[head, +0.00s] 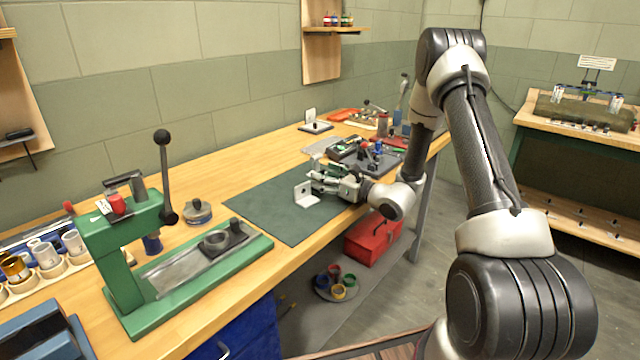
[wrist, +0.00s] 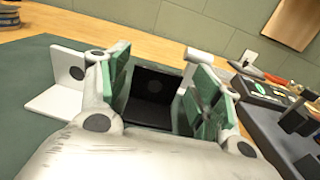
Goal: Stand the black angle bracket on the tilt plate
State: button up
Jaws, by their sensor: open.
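The black angle bracket (wrist: 152,88) stands on the dark green mat (head: 262,207), with one flange upright and one flat. In the wrist view it lies between the two green-padded fingers of my gripper (wrist: 158,92); the gripper is open, and I cannot tell whether a pad touches it. In the head view my gripper (head: 330,178) is low over the mat and hides the bracket. A white angle bracket (head: 305,194) stands left of the gripper, also in the wrist view (wrist: 70,75). I cannot tell for sure which piece is the tilt plate; a small dark base with a white upright (head: 315,127) stands farther back.
A dark tray (head: 370,158) with small parts is close right of the gripper. A green lever press (head: 150,250) and a round metal piece (head: 197,212) stand at the left. The near left part of the mat is clear. A red toolbox (head: 372,240) sits below the bench.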

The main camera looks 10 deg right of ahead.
jog(key=shift+x, duration=1.45)
jog(key=c, duration=0.9)
jog(key=shift+r, duration=0.55)
notch_tip(320, 180, up, 9)
jog(key=shift+f, duration=0.1)
jog(key=s+d+f+m+t+h, duration=0.1)
jog(key=s+d+m+t+h, duration=0.1)
jog(key=s+d+h, duration=0.3)
jog(key=s+d+m, duration=0.1)
jog(key=s+d, duration=0.2)
jog(key=s, duration=0.1)
jog(key=shift+m+t, duration=0.3)
jog(key=shift+m, duration=0.1)
